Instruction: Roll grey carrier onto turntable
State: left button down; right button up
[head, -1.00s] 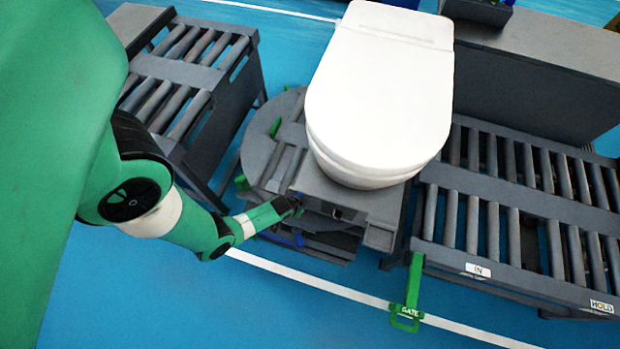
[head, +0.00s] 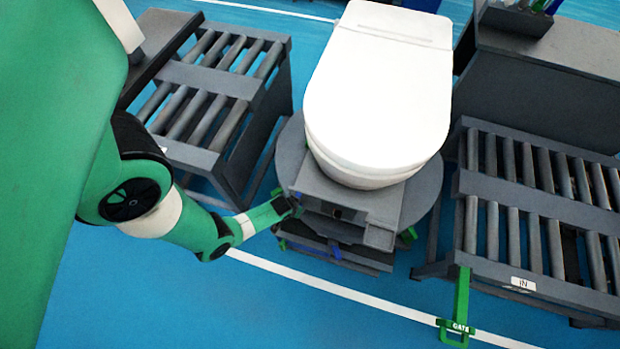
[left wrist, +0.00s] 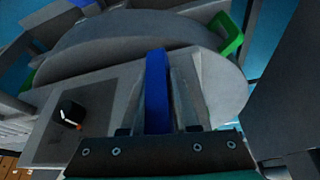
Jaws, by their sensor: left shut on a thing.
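The grey carrier (head: 345,207) bears a white toilet (head: 378,95) and sits over the round grey turntable (head: 425,188) in the head view. The turntable's disc shows on both sides of the carrier. My left gripper (head: 287,205) is at the carrier's front left corner. In the left wrist view the left gripper (left wrist: 158,115) is shut around a blue bar (left wrist: 156,85), with grey carrier surface around it and the turntable disc (left wrist: 130,48) beyond. The fingertips are partly hidden in the head view. My right gripper is not in view.
A roller conveyor (head: 205,90) stands left of the turntable. Another roller conveyor (head: 530,215), labelled IN, stands at the right with a green gate handle (head: 458,325) at its front corner. Blue floor with a white line lies open in front.

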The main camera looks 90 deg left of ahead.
pick_arm(q)
jog(key=shift+s+d+f, duration=0.1)
jog(key=shift+f, duration=0.05)
jog(key=c, duration=1.1)
grip_release()
jog(key=o, duration=0.4)
jog(key=shift+w+d, duration=0.1)
jog(key=shift+w, duration=0.2)
jog(key=shift+s, duration=0.1)
jog(key=shift+r+p, duration=0.35)
jog(key=shift+r, duration=0.05)
jog(key=p+v, duration=0.6)
jog(key=v, duration=0.5)
jog(key=shift+s, duration=0.15)
